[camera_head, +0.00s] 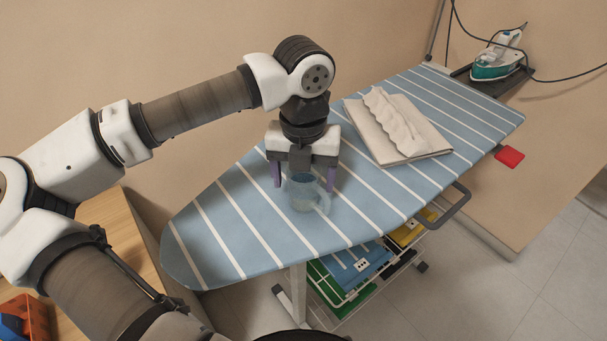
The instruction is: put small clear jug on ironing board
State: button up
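The small clear jug (304,194) is upright at the surface of the ironing board (237,222), which has a blue cover with white stripes. My gripper (303,178) points down from above the jug. Its two purple fingers are spread apart, one on the left and one on the right of the jug. I cannot tell whether the fingers touch the jug's sides. The jug's base looks to be on or just above the cover. The jug's top is partly hidden by the gripper.
A folded beige cloth (397,127) lies on the board behind and right of the jug. A green and white iron (497,62) stands at the far end, with a dark cord. A rack with folded items (350,268) is below. The board's left end is clear.

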jog(key=shift+r, duration=0.1)
jog(key=shift+r+p, duration=0.2)
jog(key=shift+p, duration=0.15)
notch_tip(320, 180, up, 12)
jog(key=shift+f+b, duration=0.15)
jog(key=shift+b, duration=1.05)
jog(key=shift+s, duration=0.1)
